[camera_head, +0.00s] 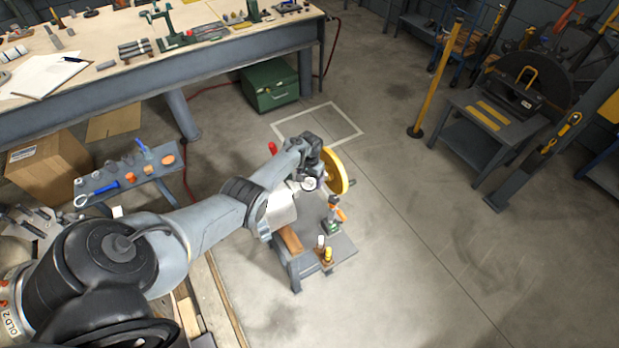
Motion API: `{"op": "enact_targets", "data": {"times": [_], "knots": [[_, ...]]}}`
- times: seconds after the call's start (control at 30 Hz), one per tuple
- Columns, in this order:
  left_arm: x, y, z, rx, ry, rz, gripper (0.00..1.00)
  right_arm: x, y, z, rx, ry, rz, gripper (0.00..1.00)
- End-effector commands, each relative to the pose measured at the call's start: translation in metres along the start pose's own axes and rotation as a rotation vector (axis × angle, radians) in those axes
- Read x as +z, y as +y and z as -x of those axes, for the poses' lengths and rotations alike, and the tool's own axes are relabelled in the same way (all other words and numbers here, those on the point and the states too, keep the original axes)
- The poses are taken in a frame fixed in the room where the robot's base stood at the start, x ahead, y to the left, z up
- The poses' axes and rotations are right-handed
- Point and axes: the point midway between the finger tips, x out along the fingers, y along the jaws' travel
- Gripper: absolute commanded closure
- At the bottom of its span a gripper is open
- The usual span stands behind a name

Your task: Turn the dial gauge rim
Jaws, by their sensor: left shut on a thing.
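The dial gauge (309,184) is a small round white face with a dark rim, above the small grey work table in the middle of the camera_head view. My left arm reaches in from the lower left. My left gripper (311,175) is at the gauge and shut on its rim. The wrist hides the fingertips in part, and the gauge's mounting is hard to make out. My right gripper is not in view.
A yellow wheel (336,172) stands right behind the gripper. The small table (320,254) holds a wooden block (291,239), small bottles (327,254) and an orange-tipped tool (341,214). A green toolbox (270,84) is on the floor behind.

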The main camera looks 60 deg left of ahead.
Motion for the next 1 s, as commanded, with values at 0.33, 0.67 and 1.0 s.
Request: {"op": "enact_targets", "data": {"times": [0.33, 0.67, 1.0], "knots": [[0.0002, 0.0010, 0.0000, -0.001, -0.001, -0.330, 0.55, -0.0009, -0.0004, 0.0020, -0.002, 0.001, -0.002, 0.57], [0.0009, 0.0022, -0.0009, -0.001, 0.000, -0.643, 0.55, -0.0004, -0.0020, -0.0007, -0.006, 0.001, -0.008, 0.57], [0.0018, 0.0032, -0.0014, -0.001, -0.001, -0.963, 0.55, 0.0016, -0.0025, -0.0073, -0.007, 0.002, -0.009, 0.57]]}}
